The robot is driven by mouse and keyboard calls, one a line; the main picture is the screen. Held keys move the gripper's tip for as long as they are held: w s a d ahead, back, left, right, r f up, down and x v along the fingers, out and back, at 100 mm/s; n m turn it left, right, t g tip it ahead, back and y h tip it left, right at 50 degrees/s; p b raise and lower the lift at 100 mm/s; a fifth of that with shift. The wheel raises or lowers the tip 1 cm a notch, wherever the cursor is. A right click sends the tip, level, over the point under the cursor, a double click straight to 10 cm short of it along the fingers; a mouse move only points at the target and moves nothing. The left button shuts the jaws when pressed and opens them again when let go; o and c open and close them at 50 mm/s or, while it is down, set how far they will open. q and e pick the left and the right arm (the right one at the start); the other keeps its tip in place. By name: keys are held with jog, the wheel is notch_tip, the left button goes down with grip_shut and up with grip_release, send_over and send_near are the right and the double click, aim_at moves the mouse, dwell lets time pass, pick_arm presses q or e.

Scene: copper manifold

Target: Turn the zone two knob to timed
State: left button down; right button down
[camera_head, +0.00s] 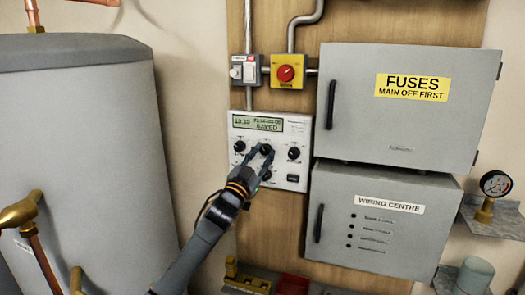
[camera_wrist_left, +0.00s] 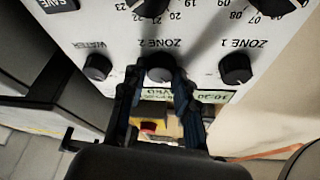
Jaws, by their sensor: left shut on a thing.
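The white controller panel (camera_head: 300,128) is on the wooden board, with a green display (camera_head: 268,124) that seems to read SAVED. The black zone two knob (camera_head: 266,149) is in the middle of its upper knob row. In the left wrist view the zone 2 knob (camera_wrist_left: 160,73) sits between the fingertips, below its upside-down label. My left gripper (camera_head: 261,155) reaches up from below and is shut on this knob. The fingers hide the knob's sides, and I cannot read its setting. My right gripper is not in view.
The zone 1 knob (camera_wrist_left: 235,68) and water knob (camera_wrist_left: 98,68) flank the fingers closely. Larger dials and a SAVE button (camera_wrist_left: 58,4) are beside them. The fuse box (camera_head: 350,105) and wiring centre box (camera_head: 335,235) stand right of the panel; a grey tank (camera_head: 85,140) is left.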

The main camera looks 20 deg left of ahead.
aim_at(262, 120)
pick_arm(q)
jog(key=m+h+p, duration=0.1)
jog(key=m, duration=0.1)
jog(key=m+g+h+p, duration=0.1)
jog(key=m, duration=0.1)
jog(key=shift+a+r+m+p, duration=0.15)
jog(key=shift+r+m+p, duration=0.05)
jog(key=shift+m+p, duration=0.2)
jog(key=shift+f+m+g+p, duration=0.1)
jog(key=shift+m+g+p, duration=0.2)
jog(key=shift+m, duration=0.3)
jog(key=c, duration=1)
grip_release()
notch_tip(262, 120, up, 10)
jog(key=shift+f, duration=0.1)
